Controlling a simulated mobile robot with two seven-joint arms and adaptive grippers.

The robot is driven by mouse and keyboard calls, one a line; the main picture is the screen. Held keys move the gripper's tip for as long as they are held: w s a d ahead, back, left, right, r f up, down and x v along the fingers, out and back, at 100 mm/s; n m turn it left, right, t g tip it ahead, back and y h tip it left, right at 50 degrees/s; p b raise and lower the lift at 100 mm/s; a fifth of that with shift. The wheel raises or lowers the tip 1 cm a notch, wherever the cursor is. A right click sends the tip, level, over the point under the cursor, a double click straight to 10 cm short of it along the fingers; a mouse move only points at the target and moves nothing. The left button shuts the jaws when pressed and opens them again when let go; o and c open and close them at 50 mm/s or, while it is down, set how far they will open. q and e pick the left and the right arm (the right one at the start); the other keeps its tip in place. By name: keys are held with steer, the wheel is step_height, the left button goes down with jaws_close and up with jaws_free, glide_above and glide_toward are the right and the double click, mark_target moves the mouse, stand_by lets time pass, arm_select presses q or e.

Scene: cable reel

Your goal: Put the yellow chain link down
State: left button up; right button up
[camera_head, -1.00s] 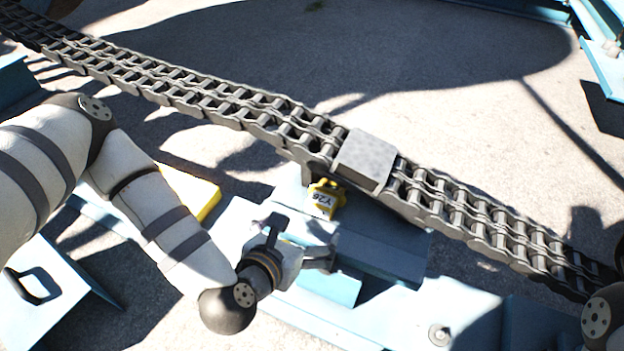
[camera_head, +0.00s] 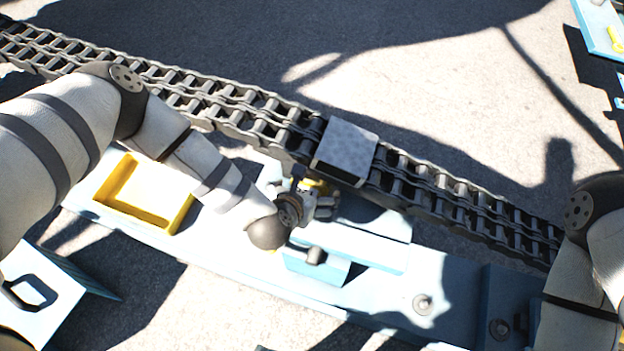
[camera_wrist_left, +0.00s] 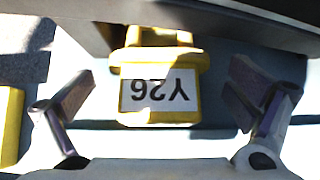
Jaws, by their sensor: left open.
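The yellow chain link (camera_wrist_left: 160,90) has a white label marked Y26, upside down in the left wrist view. It lies between the spread fingers of my left gripper (camera_wrist_left: 162,105), with visible gaps to both. My left gripper is open. In the head view the gripper (camera_head: 307,200) hides most of the link, and only a yellow bit (camera_head: 314,185) shows beside the chain's near edge. A pale blue surface is behind the link; I cannot tell exactly what supports it. My right arm shows at the right edge, but its gripper is out of view.
A heavy double roller chain (camera_head: 220,95) runs diagonally across, just beyond the gripper, with a grey block (camera_head: 345,150) on it. A yellow tray (camera_head: 184,214) sits on the blue base (camera_head: 370,290) to the left. A bolt (camera_head: 422,304) stands up from the base.

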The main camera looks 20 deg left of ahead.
arm_select(q)
steer(key=shift+w, duration=0.15)
steer(key=c, duration=2)
steer(key=shift+r, duration=0.1)
